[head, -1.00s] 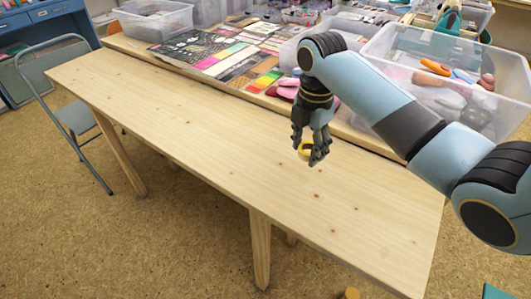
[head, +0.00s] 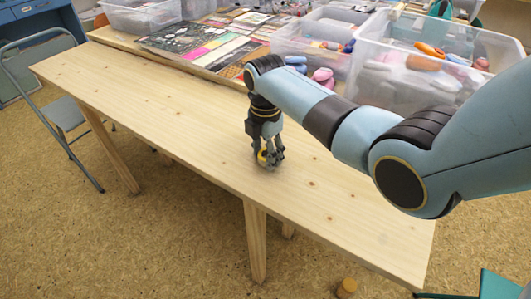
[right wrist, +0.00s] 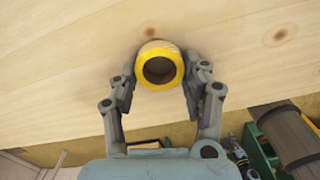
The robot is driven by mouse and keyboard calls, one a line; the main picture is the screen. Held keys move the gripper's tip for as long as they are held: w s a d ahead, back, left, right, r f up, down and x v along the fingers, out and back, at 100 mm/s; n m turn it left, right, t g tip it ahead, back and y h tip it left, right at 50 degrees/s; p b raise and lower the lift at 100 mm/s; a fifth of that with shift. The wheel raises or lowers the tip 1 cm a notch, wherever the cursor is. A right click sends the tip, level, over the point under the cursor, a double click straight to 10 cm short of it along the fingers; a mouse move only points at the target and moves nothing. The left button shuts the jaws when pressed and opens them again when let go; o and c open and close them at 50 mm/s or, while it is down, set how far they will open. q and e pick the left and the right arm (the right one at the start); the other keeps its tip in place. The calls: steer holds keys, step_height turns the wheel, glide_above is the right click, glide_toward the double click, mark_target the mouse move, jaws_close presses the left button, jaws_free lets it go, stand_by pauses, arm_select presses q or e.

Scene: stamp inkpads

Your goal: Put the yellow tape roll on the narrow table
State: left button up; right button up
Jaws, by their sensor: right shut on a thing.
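The yellow tape roll (right wrist: 159,66) is between the fingertips of my right gripper (right wrist: 159,85) in the right wrist view. It shows as a yellow ring with a dark hole. In the head view the right gripper (head: 270,159) is low over the narrow wooden table (head: 170,110), near its front edge, with a bit of the yellow roll (head: 262,157) showing between the fingers. The gripper is shut on the roll. I cannot tell whether the roll touches the tabletop. My left gripper is not in view.
Behind the narrow table, another table holds clear plastic bins (head: 415,75) and flat colored sheets (head: 200,42). A folding chair (head: 65,112) stands at the left. A small tan cylinder (head: 347,287) is near the bottom edge. The narrow table's top is otherwise clear.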

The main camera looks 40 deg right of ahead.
steer(key=o, duration=0.9)
steer(key=shift+f, duration=0.1)
steer(key=shift+c, duration=0.2)
step_height(320, 180, up, 12)
steer(key=p, duration=0.2)
